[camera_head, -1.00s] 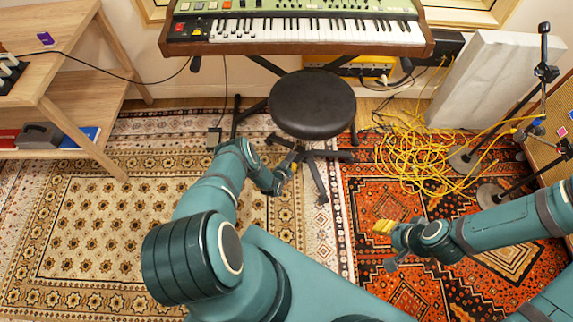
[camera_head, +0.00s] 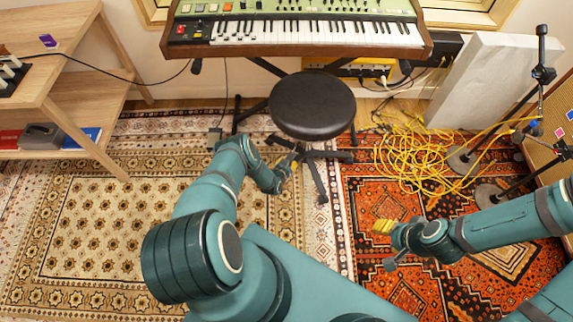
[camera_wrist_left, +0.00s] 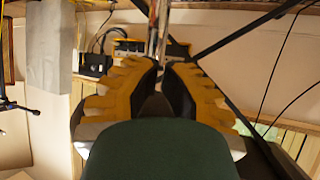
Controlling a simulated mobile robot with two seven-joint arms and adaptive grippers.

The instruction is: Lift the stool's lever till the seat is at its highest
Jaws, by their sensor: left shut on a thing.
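The stool has a round black seat (camera_head: 313,105) and dark splayed legs, and it stands upright in front of the keyboard. My left gripper (camera_head: 294,158) is low beside the stool, just below the seat's front left edge. In the left wrist view its yellow, dark-padded fingers (camera_wrist_left: 162,68) are close together, shut on a thin part that I take to be the stool's lever. The lever itself is mostly hidden by the fingers. My right gripper (camera_head: 383,227) is over the red rug, away from the stool; its yellow fingers are too small to judge.
The keyboard (camera_head: 300,30) stands behind the stool. Tangled yellow cables (camera_head: 415,160) lie right of it, near a pale panel (camera_head: 480,80) and microphone stands (camera_head: 540,75). A wooden shelf (camera_head: 110,90) is at left.

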